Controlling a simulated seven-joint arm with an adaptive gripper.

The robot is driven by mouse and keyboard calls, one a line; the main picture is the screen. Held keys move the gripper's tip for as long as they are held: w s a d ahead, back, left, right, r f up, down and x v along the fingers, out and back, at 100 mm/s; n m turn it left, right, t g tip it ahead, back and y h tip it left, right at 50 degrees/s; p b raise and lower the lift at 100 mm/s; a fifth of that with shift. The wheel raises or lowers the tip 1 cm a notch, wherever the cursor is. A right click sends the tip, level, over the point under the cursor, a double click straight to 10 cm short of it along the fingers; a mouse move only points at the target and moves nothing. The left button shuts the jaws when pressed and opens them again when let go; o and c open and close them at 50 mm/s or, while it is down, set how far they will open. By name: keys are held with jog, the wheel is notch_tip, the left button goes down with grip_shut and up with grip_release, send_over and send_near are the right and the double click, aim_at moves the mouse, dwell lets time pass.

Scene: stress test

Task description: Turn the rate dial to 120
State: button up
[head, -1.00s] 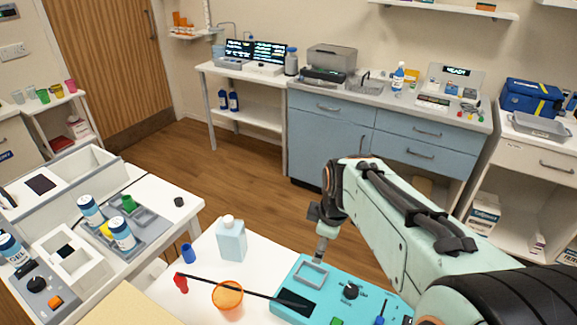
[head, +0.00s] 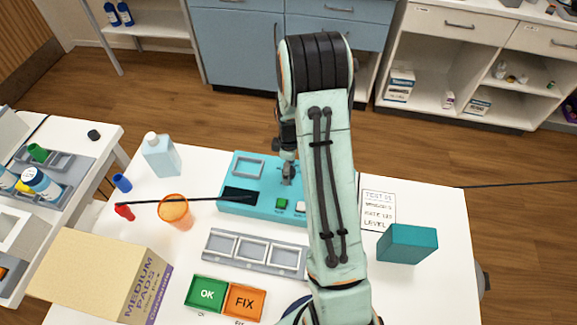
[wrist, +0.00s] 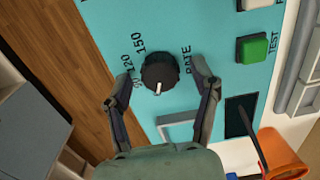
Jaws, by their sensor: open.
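The teal device (head: 235,205) lies on the white table, its right part hidden behind my arm in the head view. In the wrist view its black rate dial (wrist: 160,68) has a white pointer mark aimed down in the picture. The printed 120 is left of the dial, 150 is upper left, and another label is partly covered. RATE is printed to the right. My gripper (wrist: 158,88) is open, its fingers on either side of the dial with gaps visible. In the head view the gripper (head: 287,180) is over the device and the dial is hidden.
A green TEST button (wrist: 252,47) is beside the dial. A card (head: 378,210) and a teal box (head: 407,243) lie right of my arm. A grey tray (head: 250,274) is in front.

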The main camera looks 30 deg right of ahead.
grip_shut()
jog(key=shift+m, duration=0.4)
jog(key=m, duration=0.3)
jog(key=shift+m, duration=0.3)
jog(key=m, duration=0.4)
jog(key=shift+m, duration=0.3)
jog(key=m, duration=0.8)
jog(key=shift+m, duration=0.3)
